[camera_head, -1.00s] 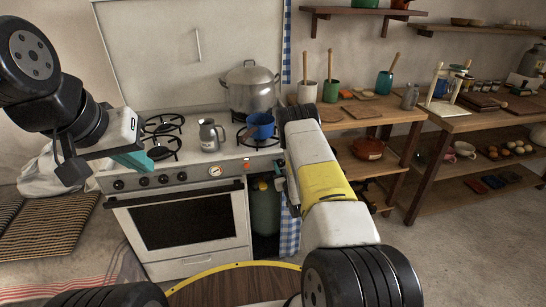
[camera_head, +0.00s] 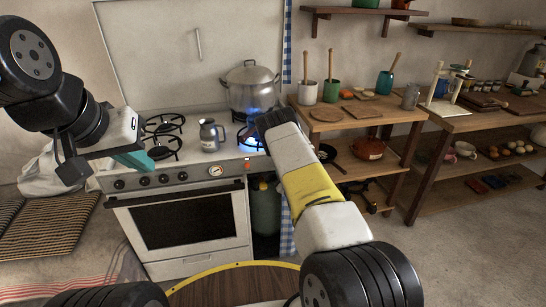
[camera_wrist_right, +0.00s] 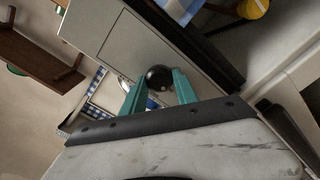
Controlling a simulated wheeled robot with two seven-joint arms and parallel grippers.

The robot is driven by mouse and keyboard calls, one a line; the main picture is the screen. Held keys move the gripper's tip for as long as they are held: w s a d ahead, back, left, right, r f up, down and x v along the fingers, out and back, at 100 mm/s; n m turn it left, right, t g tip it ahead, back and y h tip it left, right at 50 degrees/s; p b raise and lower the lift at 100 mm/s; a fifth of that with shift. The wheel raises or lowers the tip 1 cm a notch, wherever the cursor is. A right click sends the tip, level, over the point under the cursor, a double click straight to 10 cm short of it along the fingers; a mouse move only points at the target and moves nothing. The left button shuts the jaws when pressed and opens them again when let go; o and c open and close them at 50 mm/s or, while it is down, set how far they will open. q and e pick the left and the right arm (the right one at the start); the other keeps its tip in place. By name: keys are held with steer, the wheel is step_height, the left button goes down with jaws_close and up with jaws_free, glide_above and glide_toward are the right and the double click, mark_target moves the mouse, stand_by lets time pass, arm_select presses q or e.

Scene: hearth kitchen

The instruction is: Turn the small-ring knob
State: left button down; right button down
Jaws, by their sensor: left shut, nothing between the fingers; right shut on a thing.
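The stove (camera_head: 190,225) has a row of dark knobs (camera_head: 145,181) on its front panel. In the right wrist view, a round black knob (camera_wrist_right: 158,78) sits between the teal fingers of my right gripper (camera_wrist_right: 157,90), which is shut on it. I cannot tell from its markings which ring it serves. My right arm hides that gripper and the right end of the panel in the head view. Blue flame (camera_head: 250,138) shows at the front right burner, and blue also shows under the pot (camera_head: 250,86). My left gripper (camera_head: 140,159) is shut and empty above the stove's left side.
A grey jug (camera_head: 209,136) stands on the cooktop. A round dial (camera_head: 215,170) is on the panel. Shelves and a wooden bench (camera_head: 380,117) with utensil pots are at the right. A round wooden table (camera_head: 230,286) is in front of me.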

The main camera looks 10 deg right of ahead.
steer(key=shift+n, duration=0.3)
steer(key=c, duration=0.9)
jaws_free()
steer(key=shift+c, duration=0.2)
steer(key=s, duration=0.7)
steer(key=shift+s, duration=0.4)
steer(key=shift+d, duration=0.1)
